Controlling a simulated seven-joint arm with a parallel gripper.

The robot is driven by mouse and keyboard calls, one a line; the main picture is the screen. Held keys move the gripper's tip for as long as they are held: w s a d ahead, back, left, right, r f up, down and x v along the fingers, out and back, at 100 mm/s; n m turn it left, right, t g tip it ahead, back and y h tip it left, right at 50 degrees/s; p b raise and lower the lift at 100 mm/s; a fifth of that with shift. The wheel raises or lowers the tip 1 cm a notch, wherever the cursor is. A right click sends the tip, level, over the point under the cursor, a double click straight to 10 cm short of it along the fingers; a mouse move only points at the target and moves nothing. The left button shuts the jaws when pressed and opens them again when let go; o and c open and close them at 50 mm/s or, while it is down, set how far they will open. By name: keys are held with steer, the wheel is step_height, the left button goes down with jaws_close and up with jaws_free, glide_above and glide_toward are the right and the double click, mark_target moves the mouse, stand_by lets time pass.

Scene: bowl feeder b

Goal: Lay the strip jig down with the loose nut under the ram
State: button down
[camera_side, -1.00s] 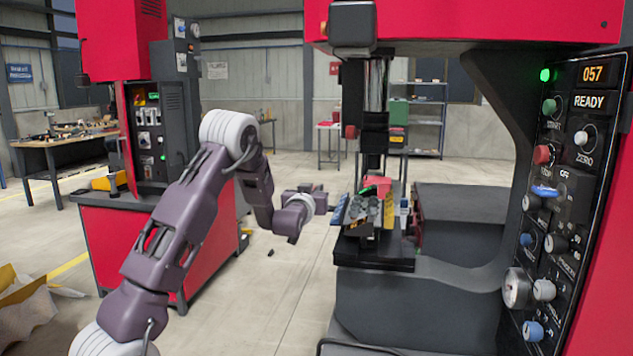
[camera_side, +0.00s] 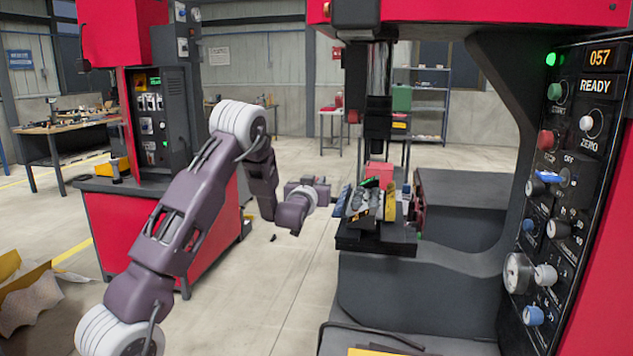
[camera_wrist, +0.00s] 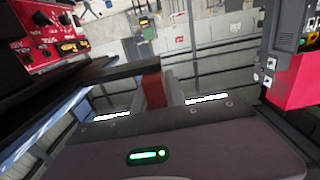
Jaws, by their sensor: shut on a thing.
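My gripper (camera_side: 330,194) reaches in from the left at the press bed and is shut on what looks like the strip jig (camera_side: 360,204), a tilted grey piece among crowded parts. The jig's exact outline and its contact with the bed are unclear. The dark ram (camera_side: 377,125) hangs above, with a gap over a red block (camera_side: 378,172). The loose nut cannot be made out. In the wrist view, my gripper's body fills the bottom, a red piece (camera_wrist: 153,88) shows between grey parts, and a dark bar (camera_wrist: 95,78) crosses at left.
The dark press bed (camera_side: 375,241) has a yellow piece (camera_side: 390,201) standing at its right side. The press frame and control panel (camera_side: 575,190) close off the right; the panel reads READY. Open floor (camera_side: 285,260) lies left of the bed. A second red machine (camera_side: 130,225) stands behind my arm.

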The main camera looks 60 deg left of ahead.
steer(key=shift+f, duration=0.1)
steer(key=c, duration=1.3)
jaws_free()
steer(key=shift+f, duration=0.1)
steer(key=shift+f, duration=0.1)
